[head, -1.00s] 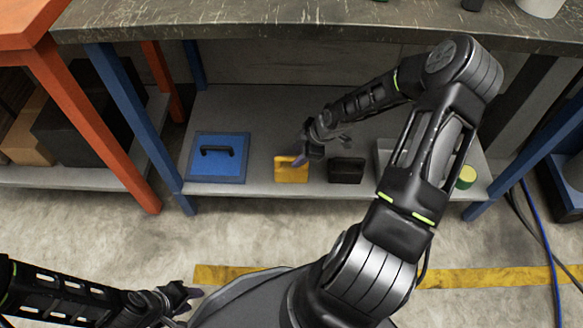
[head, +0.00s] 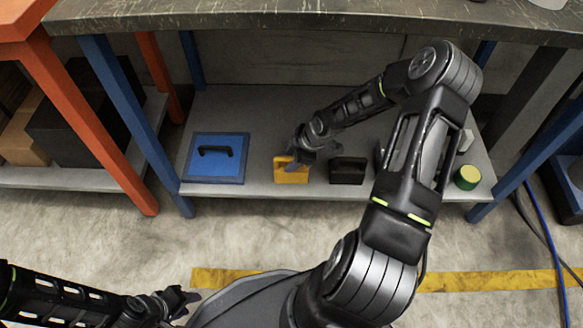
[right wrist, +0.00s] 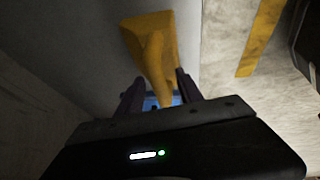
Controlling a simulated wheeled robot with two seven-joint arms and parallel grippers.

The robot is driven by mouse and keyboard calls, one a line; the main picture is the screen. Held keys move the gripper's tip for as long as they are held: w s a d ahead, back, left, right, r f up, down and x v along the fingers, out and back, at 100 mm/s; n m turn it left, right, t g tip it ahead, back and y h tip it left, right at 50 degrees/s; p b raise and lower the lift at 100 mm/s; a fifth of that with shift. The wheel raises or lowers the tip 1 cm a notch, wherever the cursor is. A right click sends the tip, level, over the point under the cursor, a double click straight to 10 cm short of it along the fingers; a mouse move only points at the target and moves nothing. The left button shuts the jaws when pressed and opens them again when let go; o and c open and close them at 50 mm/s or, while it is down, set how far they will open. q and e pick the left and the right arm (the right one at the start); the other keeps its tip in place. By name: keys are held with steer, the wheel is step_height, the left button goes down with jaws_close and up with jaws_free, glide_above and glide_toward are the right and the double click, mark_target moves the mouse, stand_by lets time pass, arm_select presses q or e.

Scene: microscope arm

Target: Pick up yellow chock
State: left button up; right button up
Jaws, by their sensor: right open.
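The yellow chock (head: 291,175) stands on the lower shelf near its front edge, between the blue case and a black block. My right gripper (head: 292,160) is at the chock's top in the head view and hides part of it. In the right wrist view the yellow chock (right wrist: 152,50) reaches down between the two dark fingers of the right gripper (right wrist: 158,90). These fingers are open, one on each side of its narrow part; I cannot tell whether they touch it. My left gripper (head: 180,299) is at the lower left, over the floor, away from the shelf.
A blue case with a black handle (head: 217,168) lies left of the chock. A black block (head: 347,171) stands close on the right.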

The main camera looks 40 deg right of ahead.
jaws_close()
stand_by(0.3)
stand_by(0.8)
steer(key=shift+w+r, duration=0.1)
